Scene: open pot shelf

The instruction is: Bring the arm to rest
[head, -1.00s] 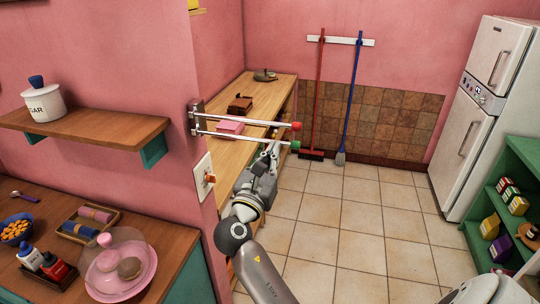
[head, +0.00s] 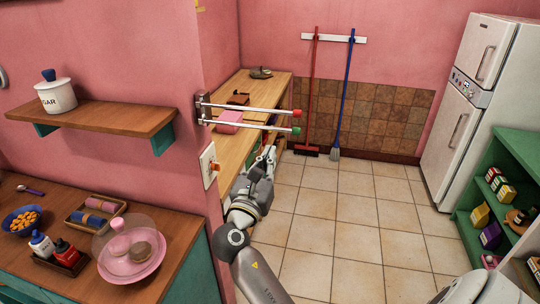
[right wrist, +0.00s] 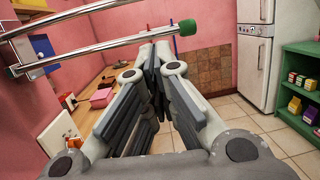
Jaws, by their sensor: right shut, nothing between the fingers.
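My right gripper (head: 267,156) is grey, with its fingers together and nothing between them. In the head view its arm rises from the bottom centre, and the fingers point away toward the back of the room. They are just below the wall rail (head: 250,117), which has two metal bars with red and green end caps. In the right wrist view the closed fingers (right wrist: 156,50) reach forward beneath the green-capped bar (right wrist: 100,56). I cannot tell whether they touch the rail. My left gripper is not in view.
A wooden counter (head: 236,147) runs behind the rail, with a pink box (head: 229,117) on it. A wall shelf (head: 105,118) holds a sugar pot (head: 56,94). A fridge (head: 470,105) and green shelf unit (head: 490,165) stand right. The tiled floor (head: 340,215) between is clear.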

